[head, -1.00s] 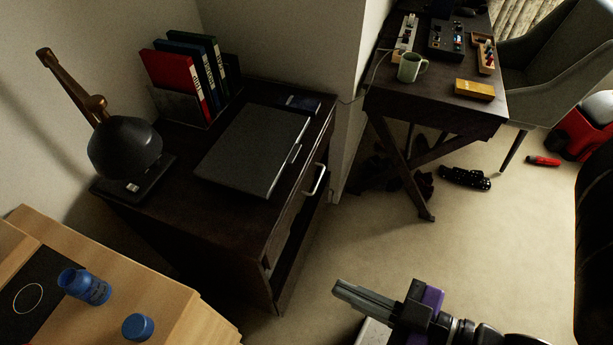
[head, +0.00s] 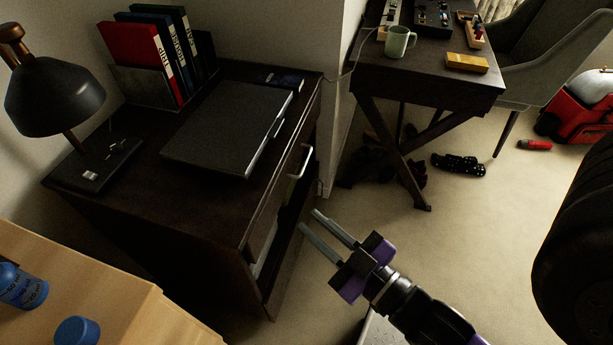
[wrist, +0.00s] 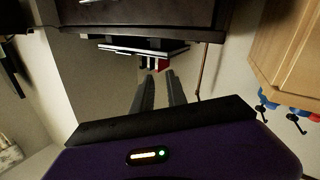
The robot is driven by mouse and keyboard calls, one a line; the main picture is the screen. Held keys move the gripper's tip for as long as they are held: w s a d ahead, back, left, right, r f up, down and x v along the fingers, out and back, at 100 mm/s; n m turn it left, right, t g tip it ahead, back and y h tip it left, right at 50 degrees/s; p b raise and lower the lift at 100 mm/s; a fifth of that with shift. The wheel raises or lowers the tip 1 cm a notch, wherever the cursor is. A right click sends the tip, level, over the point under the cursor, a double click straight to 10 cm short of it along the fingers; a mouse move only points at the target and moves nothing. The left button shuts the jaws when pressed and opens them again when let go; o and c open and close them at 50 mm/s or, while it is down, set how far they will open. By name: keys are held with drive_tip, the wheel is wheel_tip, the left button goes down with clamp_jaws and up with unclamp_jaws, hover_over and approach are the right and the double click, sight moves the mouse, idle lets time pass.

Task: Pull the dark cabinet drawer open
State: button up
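The dark cabinet (head: 150,235) stands left of centre in the head view. Its drawer front (head: 275,205) is on the right side under the top, and looks flush with the cabinet. A pale bar handle (head: 301,162) is on the drawer front. My gripper (head: 308,219) is open and empty, in front of the cabinet, below the handle in the picture and apart from it. The wrist view shows both fingers (wrist: 159,74) with a gap between them. The dark cabinet front (wrist: 190,14) crosses the top of that view, which looks upside down.
A closed laptop (head: 228,128), lamp (head: 55,95) and binders (head: 145,55) are on the cabinet. A wooden unit (head: 90,285) stands in front at left. A dark desk (head: 430,90) is at the back right. The carpet (head: 470,235) right of my gripper is largely clear.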

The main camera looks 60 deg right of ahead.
drive_tip(key=w+d+f+n+h+b, duration=0.3)
drive_tip(key=w+d+f+h+b, duration=0.15)
drive_tip(key=d+f+b, duration=0.35)
drive_tip(key=n+h+b, duration=0.2)
drive_tip(key=n+b, duration=0.2)
drive_tip(key=n, duration=0.1)
approach(307, 159)
wheel_tip(307, 159, up, 3)
drive_tip(key=w+d, duration=0.2)
drive_tip(key=w, duration=0.1)
drive_tip(key=w+d+n+p, duration=0.1)
drive_tip(key=w+d, duration=0.1)
drive_tip(key=w+d+f+n+g+y+p, duration=0.1)
drive_tip(key=w, duration=0.2)
drive_tip(key=shift+d, duration=0.35)
clamp_jaws()
